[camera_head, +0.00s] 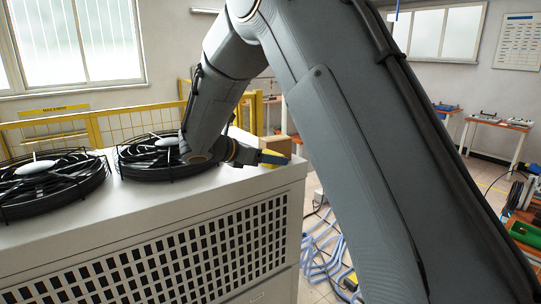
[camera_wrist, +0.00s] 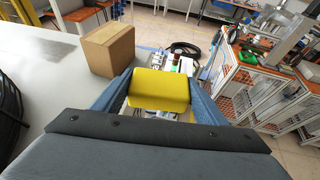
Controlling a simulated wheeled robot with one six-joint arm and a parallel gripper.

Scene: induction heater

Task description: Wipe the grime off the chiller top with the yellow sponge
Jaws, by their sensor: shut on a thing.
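The chiller (camera_head: 150,230) is a large pale cabinet with a perforated side panel. My gripper (camera_head: 272,158) is low over the right end of the chiller top. It is shut on the yellow sponge (camera_wrist: 160,90), which sits between the two blue fingers in the wrist view. The sponge also shows as a small yellow patch in the head view (camera_head: 269,165). I cannot tell whether the sponge touches the top. My arm hides part of the top.
A cardboard box (camera_wrist: 107,50) stands on the chiller top just beyond the sponge; it also shows in the head view (camera_head: 277,145). Two black fan guards (camera_head: 45,182) (camera_head: 150,158) rise from the top. A yellow fence (camera_head: 120,125) stands behind. Pale blue hoses (camera_head: 322,250) lie on the floor.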

